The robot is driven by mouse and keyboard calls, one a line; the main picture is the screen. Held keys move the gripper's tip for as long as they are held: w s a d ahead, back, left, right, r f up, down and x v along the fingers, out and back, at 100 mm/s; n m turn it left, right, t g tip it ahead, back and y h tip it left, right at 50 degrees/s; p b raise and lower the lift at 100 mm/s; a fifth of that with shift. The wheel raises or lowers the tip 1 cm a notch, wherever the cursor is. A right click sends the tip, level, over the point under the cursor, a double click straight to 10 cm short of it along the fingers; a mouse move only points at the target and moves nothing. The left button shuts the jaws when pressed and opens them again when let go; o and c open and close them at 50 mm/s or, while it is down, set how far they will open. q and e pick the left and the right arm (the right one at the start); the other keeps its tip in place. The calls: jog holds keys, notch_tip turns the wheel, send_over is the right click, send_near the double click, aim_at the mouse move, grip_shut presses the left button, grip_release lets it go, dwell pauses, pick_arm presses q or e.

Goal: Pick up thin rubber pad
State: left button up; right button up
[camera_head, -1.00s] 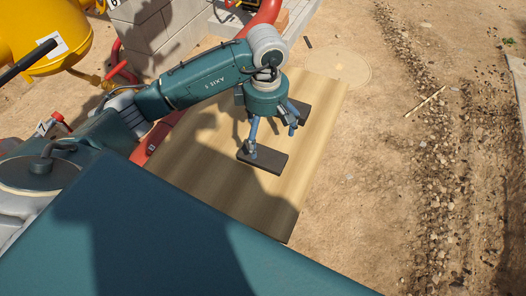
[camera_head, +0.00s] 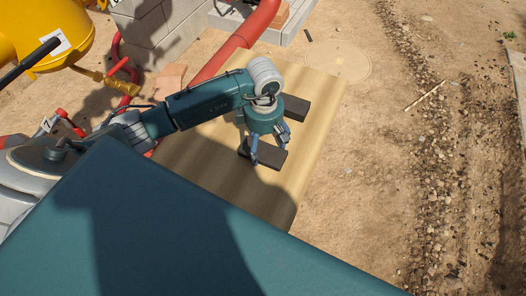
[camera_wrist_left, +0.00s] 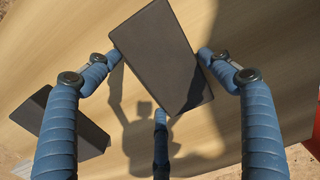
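Two dark rectangular pads lie on a light wooden board (camera_head: 215,170). The near, thinner-looking pad (camera_head: 268,155) sits below my left gripper (camera_head: 269,152). The far pad (camera_head: 296,107) lies behind the gripper and looks thicker. In the left wrist view, a dark pad (camera_wrist_left: 163,57) lies between the spread blue fingers of my left gripper (camera_wrist_left: 160,62), with small gaps at its sides. The third finger is close to its lower corner. The other dark pad (camera_wrist_left: 92,138) is at lower left, partly hidden by a finger. My right gripper is not in view.
A red pipe (camera_head: 240,38) runs past the board's far left side, near grey block walls (camera_head: 160,35). A yellow machine (camera_head: 40,30) is at upper left. Open sandy ground lies right of the board.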

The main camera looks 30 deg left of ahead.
pick_arm(q)
jog(key=c, duration=0.7)
jog(key=shift+r, duration=0.2)
jog(key=shift+c, duration=0.2)
